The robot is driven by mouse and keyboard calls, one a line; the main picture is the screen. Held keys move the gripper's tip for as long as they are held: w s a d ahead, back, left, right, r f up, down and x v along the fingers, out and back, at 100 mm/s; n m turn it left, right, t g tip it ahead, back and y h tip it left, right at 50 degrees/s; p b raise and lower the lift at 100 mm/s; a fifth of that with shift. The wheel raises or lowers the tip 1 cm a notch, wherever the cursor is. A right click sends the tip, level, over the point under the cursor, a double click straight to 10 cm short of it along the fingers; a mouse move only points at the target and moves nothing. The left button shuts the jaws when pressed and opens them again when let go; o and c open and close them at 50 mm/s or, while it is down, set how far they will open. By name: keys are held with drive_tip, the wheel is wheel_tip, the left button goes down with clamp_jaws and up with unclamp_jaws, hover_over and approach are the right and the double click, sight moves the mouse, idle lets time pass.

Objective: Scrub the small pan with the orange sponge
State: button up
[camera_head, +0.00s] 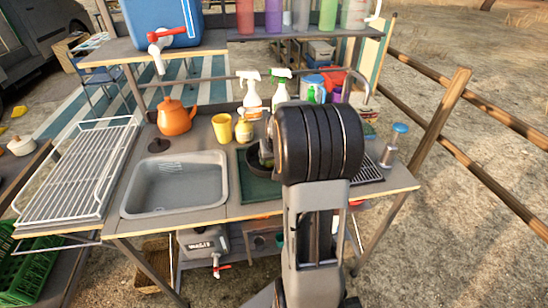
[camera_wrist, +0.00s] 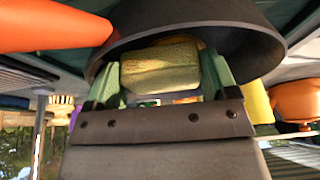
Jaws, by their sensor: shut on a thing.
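The small dark pan (camera_head: 254,160) sits on a green mat (camera_head: 256,188) to the right of the sink, partly hidden behind my arm. My gripper (camera_wrist: 162,72) is shut on a sponge (camera_wrist: 160,66), which looks yellowish rather than orange here. The sponge overlaps the pan's inside in that view; I cannot tell whether it touches the surface. In the head view my arm hides the sponge and most of my gripper.
A smooth orange bar (camera_wrist: 50,25) lies beside the pan's rim in the wrist view. The sink (camera_head: 175,185), yellow cup (camera_head: 222,130) and orange kettle (camera_head: 175,117) stand left of the pan. Spray bottles (camera_head: 251,92) stand behind; a blue-capped jar (camera_head: 393,145) stands right.

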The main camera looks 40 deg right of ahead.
sight(266, 168)
drive_tip(key=shift+f, duration=0.25)
drive_tip(key=shift+w+a+r, duration=0.1)
drive_tip(key=shift+w+a, duration=0.05)
drive_tip(key=shift+a, duration=0.7)
drive_tip(key=shift+w+a, duration=0.1)
drive_tip(key=shift+a, duration=0.7)
drive_tip(key=shift+a+b, duration=0.15)
drive_tip(key=shift+b, duration=0.15)
drive_tip(key=shift+s+d, duration=0.15)
drive_tip(key=shift+d, duration=0.8)
drive_tip(key=shift+s+d, duration=0.15)
drive_tip(key=shift+d, duration=0.75)
drive_tip(key=shift+r+p, duration=2.15)
drive_tip(key=shift+r, duration=0.85)
